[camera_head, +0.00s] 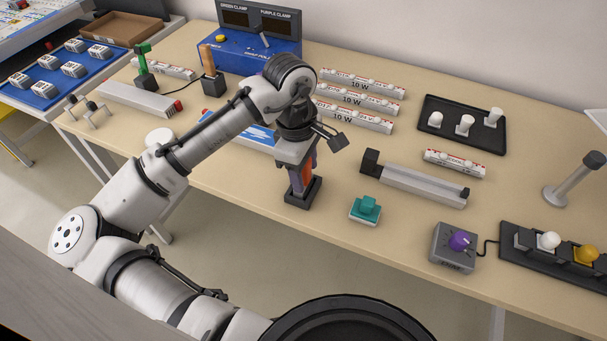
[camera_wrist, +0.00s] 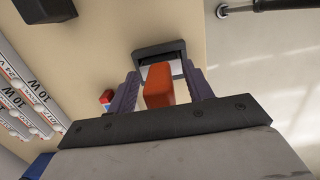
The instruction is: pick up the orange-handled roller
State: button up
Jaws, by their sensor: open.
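The orange-handled roller (camera_head: 306,176) stands upright in a small black holder (camera_head: 302,195) near the table's front edge. My gripper (camera_head: 302,170) is directly above the holder, pointing down, with its jaws around the handle. In the wrist view, the orange handle (camera_wrist: 158,86) lies between my two purple fingers (camera_wrist: 160,92), which are open with a gap visible on each side. The roller's lower end is hidden in the holder.
A teal block (camera_head: 366,208) and a grey rail (camera_head: 415,180) stand to the right. A blue clamp box (camera_head: 236,50) and labelled white strips (camera_head: 360,101) are behind. A purple-knobbed box (camera_head: 454,248) is at front right. Some bare tabletop lies around the holder.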

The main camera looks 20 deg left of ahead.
jog(key=c, duration=1.1)
jog(key=shift+o, duration=0.2)
